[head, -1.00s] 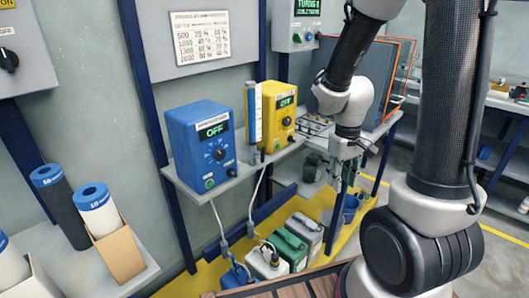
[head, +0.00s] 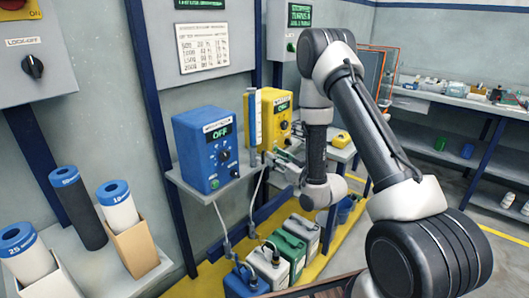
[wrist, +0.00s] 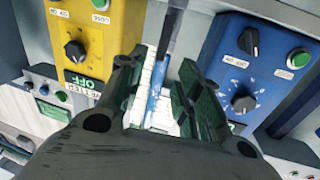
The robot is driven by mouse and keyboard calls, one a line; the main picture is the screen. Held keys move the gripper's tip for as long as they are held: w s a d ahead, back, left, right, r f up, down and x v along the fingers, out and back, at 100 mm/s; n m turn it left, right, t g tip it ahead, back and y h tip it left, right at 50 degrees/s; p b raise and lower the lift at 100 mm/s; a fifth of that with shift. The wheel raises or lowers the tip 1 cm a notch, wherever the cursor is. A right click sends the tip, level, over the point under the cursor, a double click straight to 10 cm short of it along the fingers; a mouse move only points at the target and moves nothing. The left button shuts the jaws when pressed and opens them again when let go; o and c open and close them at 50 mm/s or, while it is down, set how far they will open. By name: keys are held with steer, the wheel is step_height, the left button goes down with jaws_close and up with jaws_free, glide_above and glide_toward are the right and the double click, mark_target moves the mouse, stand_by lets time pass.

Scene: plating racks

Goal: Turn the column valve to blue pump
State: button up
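The blue pump (head: 203,150) stands on the wall shelf, with OFF on its display. It also shows in the wrist view (wrist: 262,68). The yellow pump (head: 270,108) stands behind it to the right and shows at left in the wrist view (wrist: 85,35). The clear column with a blue scale (head: 255,118) stands upright between them. In the wrist view, the column (wrist: 158,92) lies between my fingers. My gripper (wrist: 160,85) is open, facing the column from its front; contact is not visible. A dark bar (wrist: 172,30) lies at the column's lower end; I cannot tell whether it is the valve handle.
Several jugs (head: 268,265) stand on the yellow floor strip below the shelf, with hoses (head: 222,222) rising from them. White rolls with blue caps (head: 117,205) stand on the left bench. The lock-off box (head: 38,60) hangs at upper left.

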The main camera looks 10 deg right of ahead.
mark_target(264, 150)
steer(key=x, duration=0.7)
steer(key=shift+w+a+r, duration=0.15)
steer(key=shift+w, duration=0.2)
jaws_close()
